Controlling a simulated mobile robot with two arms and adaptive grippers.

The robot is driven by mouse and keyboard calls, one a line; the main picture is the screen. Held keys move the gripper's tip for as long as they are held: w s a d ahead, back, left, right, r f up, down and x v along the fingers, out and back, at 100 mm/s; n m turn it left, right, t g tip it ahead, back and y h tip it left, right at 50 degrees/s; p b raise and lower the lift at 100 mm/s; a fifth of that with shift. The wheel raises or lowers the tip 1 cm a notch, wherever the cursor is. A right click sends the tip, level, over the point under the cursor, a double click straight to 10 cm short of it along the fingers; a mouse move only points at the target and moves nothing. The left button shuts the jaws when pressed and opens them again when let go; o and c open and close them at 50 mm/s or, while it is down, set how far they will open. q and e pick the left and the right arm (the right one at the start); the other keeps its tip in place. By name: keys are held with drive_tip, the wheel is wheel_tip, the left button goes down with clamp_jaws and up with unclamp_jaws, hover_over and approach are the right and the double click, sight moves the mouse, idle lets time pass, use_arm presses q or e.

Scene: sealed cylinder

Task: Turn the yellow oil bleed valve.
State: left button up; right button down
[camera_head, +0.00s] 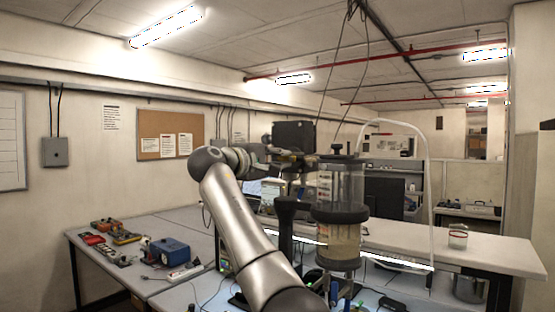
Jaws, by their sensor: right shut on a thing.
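The sealed cylinder (341,215) stands upright at the middle right, with clear walls, dark collars and amber liquid low inside. My right gripper (304,158) reaches in from the left at the height of the cylinder's top. It is shut at the cylinder's upper left side, where the valve appears to be. The yellow oil bleed valve itself is too small and too covered by the fingers to make out clearly. My left gripper is not in view.
A left table (185,232) holds tools and a blue device (171,252). A curved clear tube arches right of the cylinder.

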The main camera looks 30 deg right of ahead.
drive_tip(key=shift+f, duration=0.1)
idle(0.3)
drive_tip(key=c, duration=1.5)
unclamp_jaws()
drive_tip(key=shift+o, duration=0.2)
drive_tip(key=v, duration=1.2)
